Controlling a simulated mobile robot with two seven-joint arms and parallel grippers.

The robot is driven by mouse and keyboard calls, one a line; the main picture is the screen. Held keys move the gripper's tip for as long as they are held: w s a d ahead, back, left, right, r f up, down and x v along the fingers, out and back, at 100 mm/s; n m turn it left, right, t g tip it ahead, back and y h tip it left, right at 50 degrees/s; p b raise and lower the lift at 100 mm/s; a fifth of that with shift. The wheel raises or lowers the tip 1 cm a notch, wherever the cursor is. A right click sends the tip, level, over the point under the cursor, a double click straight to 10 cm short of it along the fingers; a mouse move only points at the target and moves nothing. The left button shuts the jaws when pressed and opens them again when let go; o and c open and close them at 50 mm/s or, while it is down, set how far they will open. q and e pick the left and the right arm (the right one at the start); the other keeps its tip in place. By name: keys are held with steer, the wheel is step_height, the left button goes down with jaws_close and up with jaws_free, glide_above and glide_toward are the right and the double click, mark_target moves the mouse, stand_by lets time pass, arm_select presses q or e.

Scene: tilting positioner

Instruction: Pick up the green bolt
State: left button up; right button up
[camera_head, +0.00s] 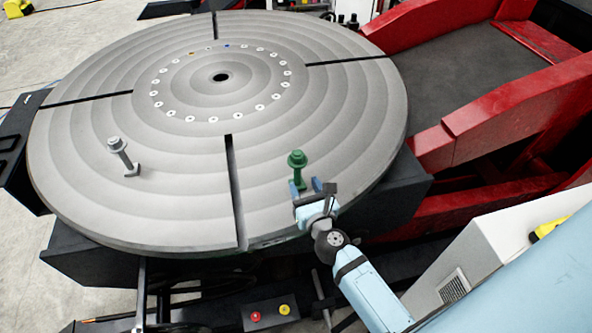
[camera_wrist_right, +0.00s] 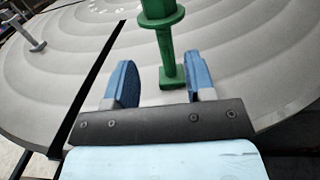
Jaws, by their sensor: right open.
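The green bolt (camera_head: 297,168) stands upright on the round grey table (camera_head: 110,80), near its front right edge. It also shows in the right wrist view (camera_wrist_right: 167,50), beyond the fingers and nearer the right one; its top is cut off there. My right gripper (camera_head: 307,187) is open and empty, just in front of the bolt's base. Its two blue fingers (camera_wrist_right: 157,82) are apart and point toward the bolt. I cannot tell whether a finger touches it. My left gripper is not in view.
A grey bolt (camera_head: 121,155) stands on the table to the left. Straight dark slots cut the table; one (camera_head: 236,190) runs to the front edge left of the green bolt. Red framework (camera_head: 520,100) rises at the right. A box with red and yellow buttons (camera_head: 270,313) is below.

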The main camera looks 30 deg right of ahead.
mark_target(299, 170)
steer(key=shift+w+d, duration=0.1)
steer(key=shift+w, duration=0.85)
steer(key=w, duration=0.2)
steer(key=w+d+p, duration=0.1)
steer(key=w, duration=0.2)
steer(key=shift+w+d, duration=0.1)
steer(key=shift+d, duration=0.1)
steer(key=shift+r, duration=0.1)
jaws_close()
